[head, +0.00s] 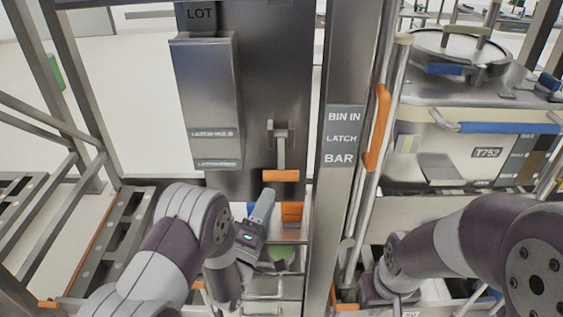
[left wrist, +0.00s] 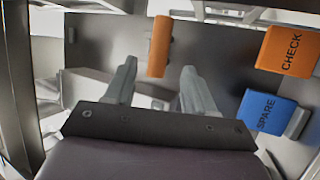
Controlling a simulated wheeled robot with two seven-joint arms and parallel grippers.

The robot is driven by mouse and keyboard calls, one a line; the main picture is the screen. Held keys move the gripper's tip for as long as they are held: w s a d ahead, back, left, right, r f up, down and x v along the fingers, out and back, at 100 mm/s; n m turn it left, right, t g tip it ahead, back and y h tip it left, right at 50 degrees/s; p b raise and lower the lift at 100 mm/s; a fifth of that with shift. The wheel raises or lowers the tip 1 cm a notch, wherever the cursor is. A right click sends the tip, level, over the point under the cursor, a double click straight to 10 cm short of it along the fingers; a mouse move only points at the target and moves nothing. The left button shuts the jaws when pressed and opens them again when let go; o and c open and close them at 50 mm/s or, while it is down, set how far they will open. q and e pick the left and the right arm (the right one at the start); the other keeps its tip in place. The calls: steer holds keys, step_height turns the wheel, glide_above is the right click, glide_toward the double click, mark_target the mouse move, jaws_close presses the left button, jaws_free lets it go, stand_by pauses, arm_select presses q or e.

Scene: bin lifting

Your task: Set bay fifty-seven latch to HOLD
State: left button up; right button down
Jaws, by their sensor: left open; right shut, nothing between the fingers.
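The latch (head: 280,150) is a grey metal lever on the dark bay panel, hanging down from its pivot, with an orange grip at its lower end. The orange grip (left wrist: 159,47) also shows in the left wrist view, ahead of the fingers and between them in the picture. My left gripper (head: 264,207) is open and empty, just below the grip; I see no contact. A plate (head: 212,134) left of the latch carries small lettering that seems to read "LATCH HOLD", with a blurred second line lower. My right arm shows at the right, but its fingers are out of sight.
A post (head: 340,140) marked "BIN IN LATCH BAR" stands right of the latch. Beyond it are an orange handle (head: 376,130) and a metal bin (head: 480,150) labelled T753. Orange "CHECK" (left wrist: 290,50) and blue "SPARE" (left wrist: 268,112) blocks sit right of my left fingers.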

mark_target(281, 167)
arm_select(q)
steer(key=p+x, duration=0.1)
steer(key=x, duration=0.7)
steer(key=shift+w+r, duration=0.15)
steer(key=shift+r, duration=0.1)
steer(key=shift+w+d, duration=0.2)
steer(key=shift+w, duration=0.25)
steer(key=shift+r, duration=0.1)
steer(key=shift+s, duration=0.1)
steer(key=shift+c, duration=1)
jaws_close()
